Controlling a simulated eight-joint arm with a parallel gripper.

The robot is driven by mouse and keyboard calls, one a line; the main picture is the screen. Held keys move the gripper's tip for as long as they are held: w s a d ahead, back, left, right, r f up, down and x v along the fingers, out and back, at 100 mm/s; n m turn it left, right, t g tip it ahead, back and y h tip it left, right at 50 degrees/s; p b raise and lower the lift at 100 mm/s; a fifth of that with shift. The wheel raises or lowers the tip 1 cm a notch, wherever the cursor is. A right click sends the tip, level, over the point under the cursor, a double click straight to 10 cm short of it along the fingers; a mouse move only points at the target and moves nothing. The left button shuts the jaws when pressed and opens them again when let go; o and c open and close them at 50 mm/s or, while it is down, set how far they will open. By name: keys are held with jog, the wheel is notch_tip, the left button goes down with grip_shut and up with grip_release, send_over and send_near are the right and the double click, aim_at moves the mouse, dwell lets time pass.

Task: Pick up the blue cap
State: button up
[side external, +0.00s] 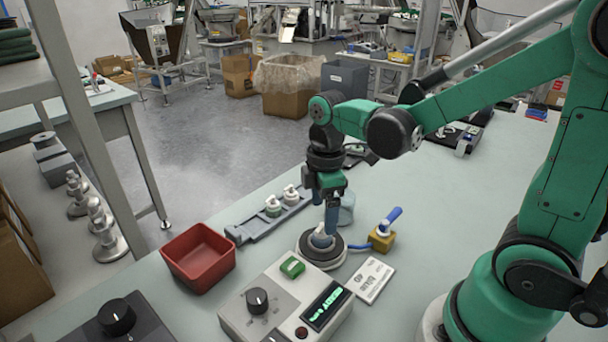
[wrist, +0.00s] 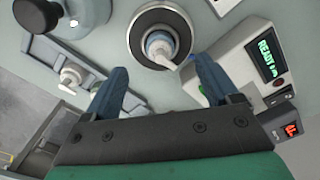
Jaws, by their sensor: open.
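The blue cap is a white pump nozzle with a blue collar. It stands in the middle of a round black-and-white fixture (side external: 320,257), and in the wrist view the cap (wrist: 159,46) shows clearly inside the fixture's ring (wrist: 134,34). In the side view the cap (side external: 320,240) is partly hidden by my fingers. My gripper (side external: 331,226) points down just above and beside the cap. In the wrist view my gripper (wrist: 160,70) is open, its two blue fingers apart with nothing between their tips; the cap appears just beyond them.
A grey rail (side external: 262,222) with more white-topped caps lies left of the fixture. A red bin (side external: 198,256) and a control box (side external: 270,315) with a green display stand in front. A yellow block (side external: 382,240) with a blue-handled item and a white card (side external: 370,280) are right.

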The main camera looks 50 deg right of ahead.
aim_at(322, 231)
jog(key=shift+f, duration=2.55)
jog(key=c, duration=1)
jog(key=shift+o, duration=0.2)
